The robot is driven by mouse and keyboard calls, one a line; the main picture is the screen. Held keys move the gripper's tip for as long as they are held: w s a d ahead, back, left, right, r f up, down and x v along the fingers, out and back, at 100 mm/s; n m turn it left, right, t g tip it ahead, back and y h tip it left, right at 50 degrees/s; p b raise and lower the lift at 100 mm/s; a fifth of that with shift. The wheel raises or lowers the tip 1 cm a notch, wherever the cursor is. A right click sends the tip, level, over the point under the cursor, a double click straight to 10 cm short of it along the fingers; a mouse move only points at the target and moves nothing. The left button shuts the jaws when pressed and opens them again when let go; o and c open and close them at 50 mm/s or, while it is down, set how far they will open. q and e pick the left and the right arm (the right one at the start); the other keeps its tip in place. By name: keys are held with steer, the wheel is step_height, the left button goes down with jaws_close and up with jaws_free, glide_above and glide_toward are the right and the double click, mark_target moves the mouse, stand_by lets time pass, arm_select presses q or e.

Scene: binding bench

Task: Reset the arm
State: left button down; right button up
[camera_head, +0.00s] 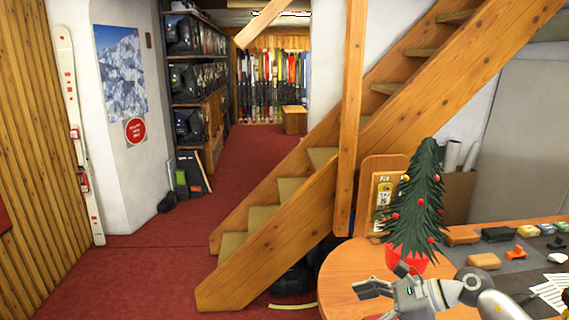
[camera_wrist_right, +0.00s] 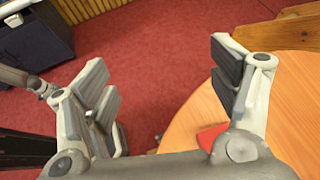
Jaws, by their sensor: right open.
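My right gripper (camera_head: 386,281) shows at the lower right of the head view, over the left rim of the round wooden table (camera_head: 345,268). Its arm comes in from the right. My left gripper cannot be made out in either view.
A small Christmas tree (camera_head: 416,205) in a red pot (camera_head: 402,259) stands on the table close behind the right gripper. Boxes, small tools and papers (camera_head: 552,292) lie to the right. Wooden stairs (camera_head: 290,235) rise behind. Red carpet (camera_head: 150,275) is clear at left.

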steer(key=a+r+m+t+y, duration=0.4)
steer(key=a+r+m+t, duration=0.3)
steer(key=m, duration=0.2)
steer(key=s+d+f+m+t+h, duration=0.1)
steer(key=d+f+m+t+h, duration=0.25)
steer(key=m, duration=0.65)
steer(key=s+d+f+m+h, duration=0.2)
steer(key=d+f+m+h, duration=0.15)
steer(key=m+h, duration=0.5)
steer(key=s+d+f+m+t+h, duration=0.15)
steer(key=d+m+h, duration=0.3)
steer(key=m, duration=0.75)
steer(key=s+a+f+m+g, duration=0.1)
steer(key=s+f+m+g, duration=0.6)
steer(key=s, duration=0.5)
steer(key=s+f+m+g, duration=0.3)
steer(key=s+f+g, duration=0.35)
steer(key=s, duration=0.65)
step_height(320, 180, down, 31)
steer(key=s+b, duration=0.2)
steer(key=b, duration=0.1)
steer(key=s+d+f+b, duration=0.2)
steer(key=s+f, duration=1.4)
steer(key=f, duration=0.2)
steer(key=shift+d+f+g+y, duration=0.2)
steer(key=shift+d+g+y, duration=0.15)
steer(key=shift+g, duration=0.1)
